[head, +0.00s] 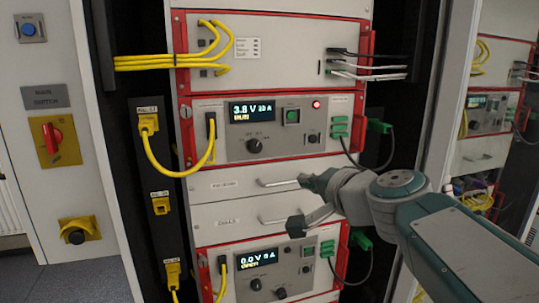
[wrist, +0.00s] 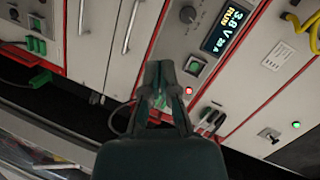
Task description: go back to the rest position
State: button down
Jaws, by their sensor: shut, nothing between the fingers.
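My gripper (head: 306,180) is teal and dark, at the end of my arm, which reaches in from the right in the head view. It is in front of the drawer panels between the two cycler units. In the wrist view my gripper (wrist: 158,72) points at the rack front with its fingers together and nothing between them. The upper cycler unit (head: 273,147) reads 3.8 V and RUN, with a lit red lamp (head: 316,104). The lower cycler unit (head: 269,267) reads 0.0 V and OPEN. My arm hides part of the rack's right side.
Drawer handles (head: 279,183) stick out close to my gripper. Yellow cables (head: 150,61) hang at the left, and a green plug (head: 379,126) with a dark cable at the right. A red main switch (head: 54,138) is on the left wall. Floor (head: 85,281) shows at lower left.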

jog(key=s+d+f+n+g+h, duration=0.3)
jog(key=s+f+n+g, duration=0.1)
jog(key=s+f, duration=0.6)
jog(key=s+d+f+n+g+h, duration=0.3)
jog(key=s+d+f+n, duration=0.1)
jog(key=s+f, duration=0.6)
jog(key=shift+s+d+f+g+h, duration=0.2)
jog(key=shift+s+f+g+h, duration=0.15)
jog(key=shift+f, duration=0.45)
